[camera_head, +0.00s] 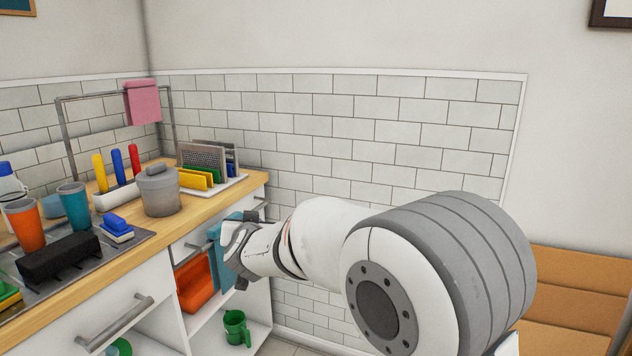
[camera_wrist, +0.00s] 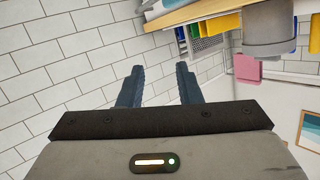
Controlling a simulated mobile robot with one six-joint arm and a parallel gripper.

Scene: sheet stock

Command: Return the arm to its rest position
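My white and grey arm reaches from the lower right toward the counter's right end in the head view. In the wrist view, the two dark fingers of my gripper (camera_wrist: 159,84) stand apart. Only white wall tiles (camera_wrist: 100,60) show between and around the fingers, so it holds nothing. I cannot tell from the head view whether the gripper touches the cloth.
The wooden counter (camera_head: 255,178) carries a grey pot (camera_head: 159,190), a rack with boards (camera_head: 196,179), orange and teal cups, and a blue-handled brush (camera_head: 117,227). An orange bin (camera_head: 196,287) and a green mug (camera_head: 235,327) are below. An orange-brown bench (camera_head: 575,285) stands right.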

